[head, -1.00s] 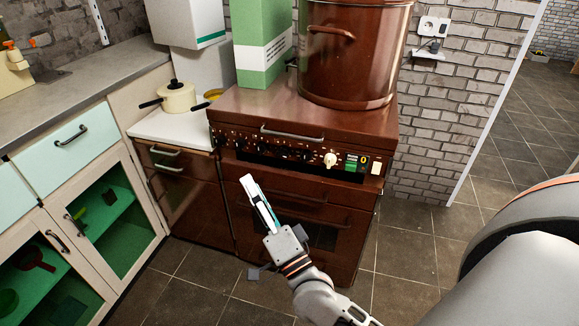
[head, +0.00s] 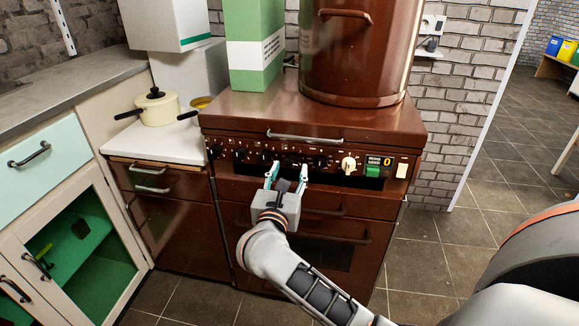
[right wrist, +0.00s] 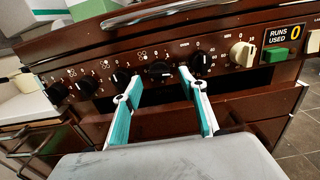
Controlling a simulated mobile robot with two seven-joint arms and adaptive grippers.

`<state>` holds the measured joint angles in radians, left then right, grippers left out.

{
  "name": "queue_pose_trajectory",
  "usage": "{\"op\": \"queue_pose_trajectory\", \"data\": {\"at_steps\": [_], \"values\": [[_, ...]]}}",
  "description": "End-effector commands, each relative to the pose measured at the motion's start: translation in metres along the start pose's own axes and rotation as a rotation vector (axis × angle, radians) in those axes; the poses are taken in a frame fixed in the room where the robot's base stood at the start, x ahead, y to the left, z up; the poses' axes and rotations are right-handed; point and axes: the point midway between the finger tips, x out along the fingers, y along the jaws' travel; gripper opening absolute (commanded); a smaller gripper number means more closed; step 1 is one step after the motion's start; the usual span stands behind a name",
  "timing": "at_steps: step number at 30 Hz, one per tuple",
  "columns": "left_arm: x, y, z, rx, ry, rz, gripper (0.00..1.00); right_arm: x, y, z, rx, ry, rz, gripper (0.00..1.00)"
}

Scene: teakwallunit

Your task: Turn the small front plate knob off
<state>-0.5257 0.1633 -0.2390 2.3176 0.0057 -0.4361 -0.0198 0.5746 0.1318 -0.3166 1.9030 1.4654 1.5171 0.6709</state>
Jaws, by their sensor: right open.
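The brown stove (head: 310,120) has a front panel with a row of several black knobs and one cream knob (head: 348,165) at the right. I cannot tell from the markings which knob is the small front plate's. My right gripper (head: 287,172) is open and empty, just in front of the panel and below the knob row. In the right wrist view, one black knob (right wrist: 160,70) shows beyond the fingers, in the gap between them, apparently untouched. Another black knob (right wrist: 200,57) is just right of the right finger. My left gripper is not in view.
A bar handle (head: 305,138) sticks out above the knobs. A large brown pot (head: 357,50) stands on the stove. Right of the cream knob are a green button (right wrist: 276,57) and a counter display reading 0. A cream pot (head: 159,109) stands on the white counter at left.

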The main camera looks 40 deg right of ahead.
Motion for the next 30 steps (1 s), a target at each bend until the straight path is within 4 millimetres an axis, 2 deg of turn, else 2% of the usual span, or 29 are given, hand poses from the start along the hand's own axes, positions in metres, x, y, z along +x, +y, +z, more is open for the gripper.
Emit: {"op": "queue_pose_trajectory", "data": {"at_steps": [3,7,17,18,22,30], "values": [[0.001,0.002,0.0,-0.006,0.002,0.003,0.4,0.017,0.0,-0.002,-0.006,-0.002,0.0,0.42],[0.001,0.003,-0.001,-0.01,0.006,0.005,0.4,0.029,0.0,-0.002,-0.005,-0.001,0.0,0.42],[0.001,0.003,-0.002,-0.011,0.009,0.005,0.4,0.034,0.0,-0.001,-0.004,-0.001,0.0,0.42],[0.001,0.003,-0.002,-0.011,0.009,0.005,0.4,0.034,0.0,-0.001,-0.004,-0.001,0.0,0.39],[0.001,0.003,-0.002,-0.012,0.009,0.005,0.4,0.034,0.0,-0.001,-0.004,-0.001,0.0,0.06],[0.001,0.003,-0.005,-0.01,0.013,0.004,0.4,0.034,-0.001,0.0,-0.012,-0.001,0.0,0.04]]}}
